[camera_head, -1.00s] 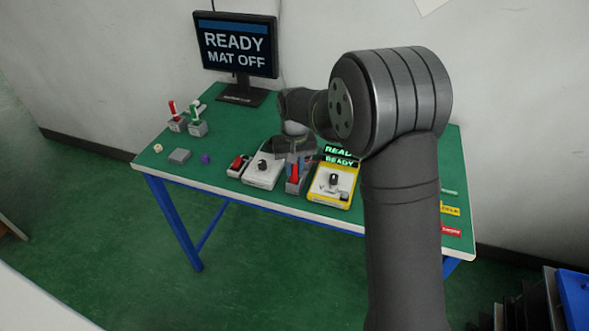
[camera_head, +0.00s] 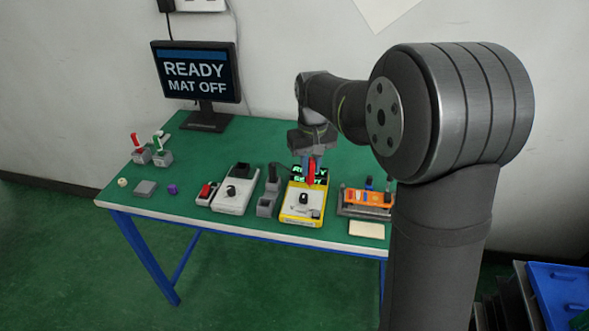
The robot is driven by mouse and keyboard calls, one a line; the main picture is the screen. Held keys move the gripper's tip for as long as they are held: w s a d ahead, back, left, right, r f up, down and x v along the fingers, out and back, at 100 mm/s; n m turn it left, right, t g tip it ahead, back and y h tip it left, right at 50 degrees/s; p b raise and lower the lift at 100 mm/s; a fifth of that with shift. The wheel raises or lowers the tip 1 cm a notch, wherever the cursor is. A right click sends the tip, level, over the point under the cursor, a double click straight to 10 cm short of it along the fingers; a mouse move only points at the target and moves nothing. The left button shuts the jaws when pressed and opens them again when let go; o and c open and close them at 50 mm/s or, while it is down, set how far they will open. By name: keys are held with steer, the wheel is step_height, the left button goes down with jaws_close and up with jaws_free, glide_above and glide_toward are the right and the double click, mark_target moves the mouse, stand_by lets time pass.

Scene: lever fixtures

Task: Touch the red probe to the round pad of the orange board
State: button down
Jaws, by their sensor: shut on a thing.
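My gripper (camera_head: 311,158) is shut on the red probe (camera_head: 311,175), which points down. In the picture they overlap the yellow meter (camera_head: 299,218) and its green READY display; the height above it is unclear. The orange board (camera_head: 366,197) sits to the right in a dark grey fixture (camera_head: 352,211). Its right end is hidden behind my arm. The round pad is too small to tell. The probe's tip shows apart from the board, to its upper left.
A grey holder (camera_head: 265,207) stands left of the yellow meter, with a white device (camera_head: 232,197) beyond it. A pale card (camera_head: 367,230) lies in front of the board. A monitor (camera_head: 196,75) reads READY, MAT OFF.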

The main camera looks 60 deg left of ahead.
steer(key=w+d, duration=0.4)
steer(key=w, duration=0.5)
steer(key=w+d, duration=0.5)
steer(key=w, duration=0.4)
steer(key=shift+a+f, duration=0.1)
steer(key=shift+f, duration=3.05)
steer(key=shift+f, duration=0.6)
steer(key=shift+r, duration=0.1)
step_height(320, 180, up, 7)
